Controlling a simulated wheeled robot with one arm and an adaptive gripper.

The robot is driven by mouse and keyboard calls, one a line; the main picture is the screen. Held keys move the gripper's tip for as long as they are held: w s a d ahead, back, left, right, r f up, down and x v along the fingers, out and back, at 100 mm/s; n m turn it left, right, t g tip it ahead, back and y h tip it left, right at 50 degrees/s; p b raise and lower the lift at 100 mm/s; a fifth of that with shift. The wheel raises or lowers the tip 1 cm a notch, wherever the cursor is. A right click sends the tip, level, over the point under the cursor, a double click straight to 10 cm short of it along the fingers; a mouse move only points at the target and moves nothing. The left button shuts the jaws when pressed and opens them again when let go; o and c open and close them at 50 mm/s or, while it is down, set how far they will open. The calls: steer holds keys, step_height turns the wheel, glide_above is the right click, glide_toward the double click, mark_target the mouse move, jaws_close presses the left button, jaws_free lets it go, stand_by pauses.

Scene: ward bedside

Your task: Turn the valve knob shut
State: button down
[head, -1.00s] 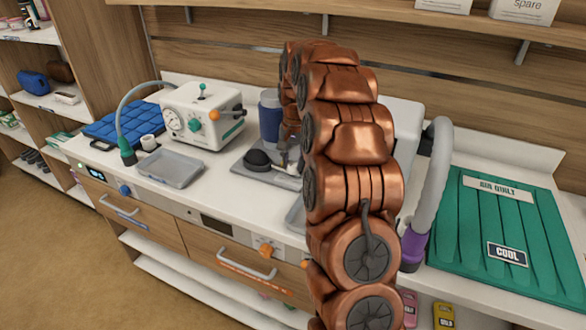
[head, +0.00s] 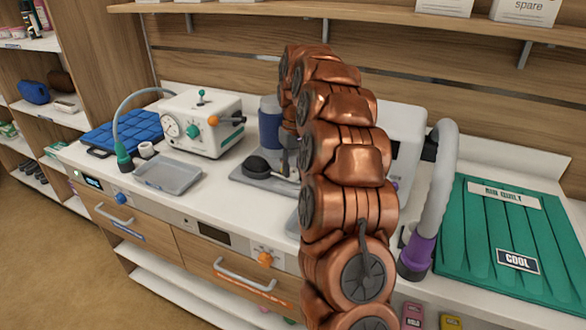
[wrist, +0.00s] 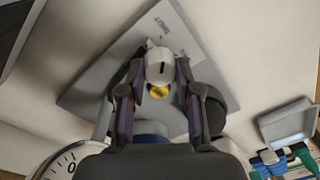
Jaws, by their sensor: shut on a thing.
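In the wrist view, a pale grey-white knob (wrist: 160,65) with a black line and a yellow spot sits between the two fingers of my gripper (wrist: 160,88). The fingers are shut on its sides. The knob is over a grey plate (wrist: 85,95) with a printed label (wrist: 167,28) that seems to read "SHUT". The black line points roughly towards the label's side. In the head view, my gripper (head: 288,158) is over the same grey plate (head: 245,176), partly hidden by my arm; the knob is hidden there.
A dark round dome (head: 257,164) and a blue-banded cylinder (head: 270,128) stand close to my gripper. A white machine with a gauge (head: 202,122) and a clear tray (head: 168,173) are to the left. A grey hose (head: 440,185) and green quilt (head: 500,235) lie right.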

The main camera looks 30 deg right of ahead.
mark_target(294, 169)
steer(key=shift+n, duration=0.3)
stand_by(0.4)
steer(key=c, duration=0.8)
jaws_free()
steer(key=shift+r, duration=0.15)
steer(key=r, duration=0.6)
steer(key=shift+d+r, duration=0.2)
steer(key=shift+r, duration=0.4)
